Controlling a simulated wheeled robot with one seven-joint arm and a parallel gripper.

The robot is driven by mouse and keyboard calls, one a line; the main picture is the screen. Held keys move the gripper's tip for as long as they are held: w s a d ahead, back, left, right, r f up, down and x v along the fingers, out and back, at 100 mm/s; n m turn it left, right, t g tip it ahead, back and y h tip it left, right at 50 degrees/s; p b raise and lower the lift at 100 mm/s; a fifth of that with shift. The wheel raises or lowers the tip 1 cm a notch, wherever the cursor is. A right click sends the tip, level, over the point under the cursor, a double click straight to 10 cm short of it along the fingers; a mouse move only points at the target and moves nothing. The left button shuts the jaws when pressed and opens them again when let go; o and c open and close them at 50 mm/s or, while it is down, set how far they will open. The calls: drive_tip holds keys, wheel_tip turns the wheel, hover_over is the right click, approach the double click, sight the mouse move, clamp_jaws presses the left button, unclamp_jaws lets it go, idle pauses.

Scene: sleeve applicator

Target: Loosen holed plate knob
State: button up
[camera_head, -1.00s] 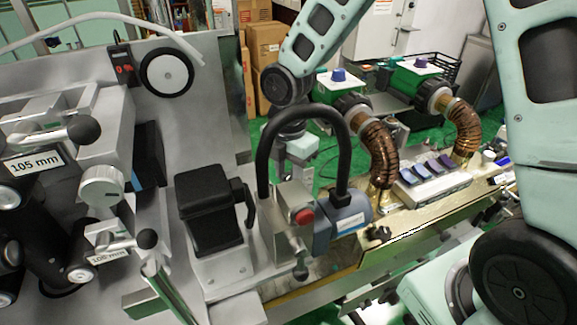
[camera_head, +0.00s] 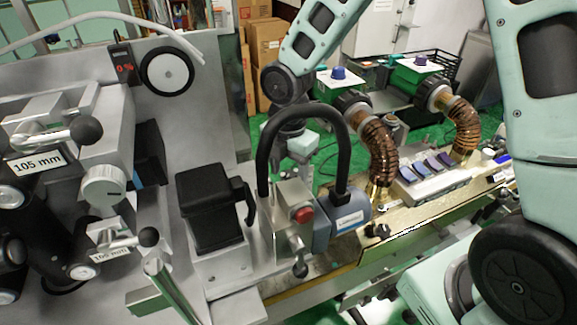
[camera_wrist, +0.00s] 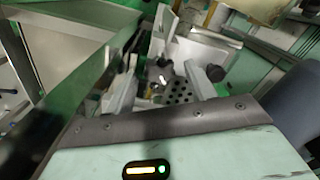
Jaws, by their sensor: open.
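The holed plate (camera_wrist: 181,93), a grey plate with several dark round holes, shows in the wrist view just beyond my gripper (camera_wrist: 160,87). A black round knob (camera_wrist: 215,73) stands near the plate, to the right of my right finger. I cannot tell for sure whether it is the plate's own knob. My two pale fingers are apart, with the plate partly visible between them. No contact with the knob is visible. In the head view my arm reaches down behind the black hose, and the fingertips and the holed plate are hidden by the machine.
A black curved hose (camera_head: 266,150) and a box with a red button (camera_head: 302,214) stand in front of my wrist. Brown ribbed hoses (camera_head: 379,150) rise to the right. A large grey panel (camera_head: 205,100) stands at left. Metal parts crowd the fingers closely.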

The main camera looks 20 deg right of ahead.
sight(289, 175)
wheel_tip(289, 175, up, 18)
drive_tip(key=b, duration=0.2)
drive_tip(key=shift+f, duration=0.25)
idle(0.5)
